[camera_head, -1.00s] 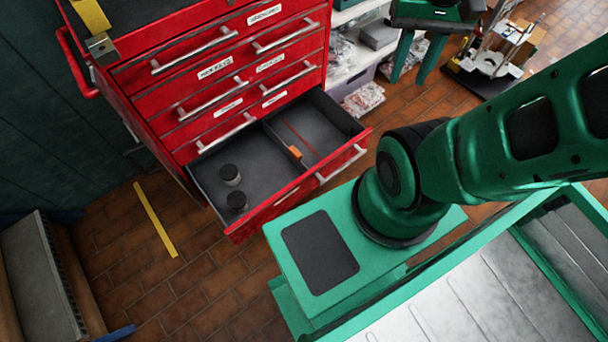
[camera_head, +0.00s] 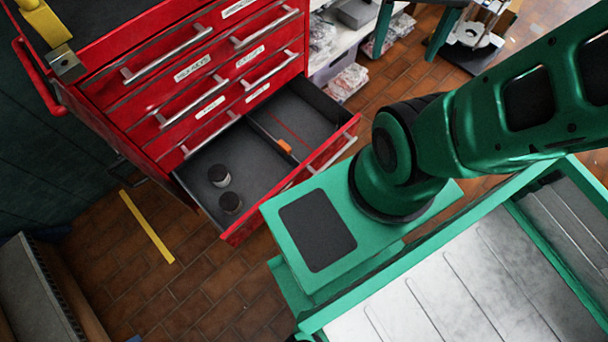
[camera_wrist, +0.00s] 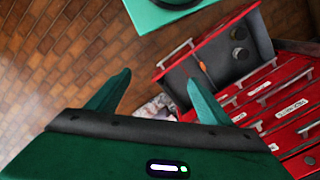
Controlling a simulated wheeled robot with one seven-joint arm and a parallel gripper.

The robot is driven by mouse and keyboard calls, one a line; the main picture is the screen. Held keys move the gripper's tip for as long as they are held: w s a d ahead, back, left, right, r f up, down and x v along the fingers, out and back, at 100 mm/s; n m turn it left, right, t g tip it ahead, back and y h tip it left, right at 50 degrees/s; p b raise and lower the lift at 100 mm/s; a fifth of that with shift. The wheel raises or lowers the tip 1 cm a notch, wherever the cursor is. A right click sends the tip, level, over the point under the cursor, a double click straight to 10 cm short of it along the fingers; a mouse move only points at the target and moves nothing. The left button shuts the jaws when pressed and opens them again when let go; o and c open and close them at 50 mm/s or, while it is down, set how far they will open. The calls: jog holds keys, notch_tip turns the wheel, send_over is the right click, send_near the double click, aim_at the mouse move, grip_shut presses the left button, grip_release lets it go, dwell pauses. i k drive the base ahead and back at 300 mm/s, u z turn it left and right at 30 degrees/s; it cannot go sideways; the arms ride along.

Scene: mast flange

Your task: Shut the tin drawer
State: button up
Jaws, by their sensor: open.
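A red tool cabinet (camera_head: 190,75) stands at the upper left in the head view. Its lowest visible drawer (camera_head: 255,182) is pulled out; the drawers above are shut. The open drawer has a dark floor, a divider, two small dark jars on its left and an orange piece near the divider. The drawer also shows in the wrist view (camera_wrist: 213,62). I cannot read the labels. My gripper (camera_head: 408,52) is at the top edge of the head view, right of the cabinet, its body cut off. It is open and empty in the wrist view (camera_wrist: 158,77), apart from the drawer.
My green base and shoulder lie close by the drawer's front corner and overlap part of it in the head view. Shelves with bagged items (camera_head: 345,82) stand behind. A white-topped device (camera_head: 475,35) is at the upper right.

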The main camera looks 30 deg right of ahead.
aim_at(301, 114)
jog(key=z, duration=1.45)
jog(key=k, duration=1.6)
jog(key=u, duration=0.75)
jog(key=i, duration=1)
